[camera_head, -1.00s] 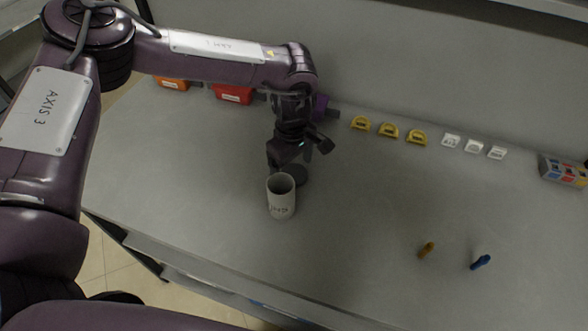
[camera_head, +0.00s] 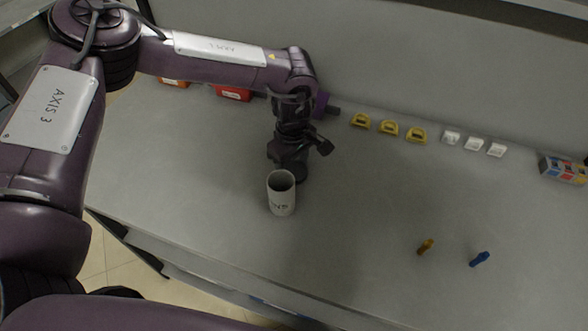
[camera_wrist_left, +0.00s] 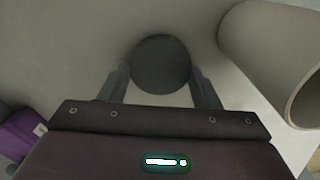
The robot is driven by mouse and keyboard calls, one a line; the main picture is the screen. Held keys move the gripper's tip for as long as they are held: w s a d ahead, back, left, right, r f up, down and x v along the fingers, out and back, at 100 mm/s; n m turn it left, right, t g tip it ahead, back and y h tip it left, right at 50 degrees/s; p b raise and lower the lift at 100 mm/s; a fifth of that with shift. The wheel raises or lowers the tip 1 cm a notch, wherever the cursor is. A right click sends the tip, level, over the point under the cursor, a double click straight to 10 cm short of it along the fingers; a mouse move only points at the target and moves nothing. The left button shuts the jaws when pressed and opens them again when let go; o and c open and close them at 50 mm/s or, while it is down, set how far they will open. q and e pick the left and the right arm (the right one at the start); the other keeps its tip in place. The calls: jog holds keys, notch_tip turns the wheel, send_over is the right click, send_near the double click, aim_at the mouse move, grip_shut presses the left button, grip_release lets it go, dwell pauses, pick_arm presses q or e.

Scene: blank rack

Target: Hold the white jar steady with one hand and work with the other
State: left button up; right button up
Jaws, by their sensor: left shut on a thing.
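The white jar (camera_head: 282,203) stands upright on the grey table in the head view, its open mouth up and dark lettering on its side. In the left wrist view the jar (camera_wrist_left: 262,55) shows at the right, outside the fingers. My left gripper (camera_head: 290,172) is low over the table just behind the jar. In the left wrist view its fingers (camera_wrist_left: 162,88) are on either side of a dark round thing (camera_wrist_left: 161,62) and shut on it. My right gripper is not in view.
An orange peg (camera_head: 426,246) and a blue peg (camera_head: 480,259) stand at the front right. Yellow pieces (camera_head: 388,128) and white pieces (camera_head: 474,144) line the back. A red bin (camera_head: 233,93) is at the back left. The middle right is clear.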

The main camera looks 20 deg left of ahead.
aim_at(293, 169)
pick_arm(q)
jog(key=shift+w+r, duration=0.1)
jog(key=shift+r, duration=0.5)
notch_tip(293, 169, up, 19)
jog(key=b, duration=0.2)
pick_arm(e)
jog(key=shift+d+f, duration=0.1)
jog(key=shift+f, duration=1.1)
pick_arm(q)
jog(key=shift+f, duration=0.1)
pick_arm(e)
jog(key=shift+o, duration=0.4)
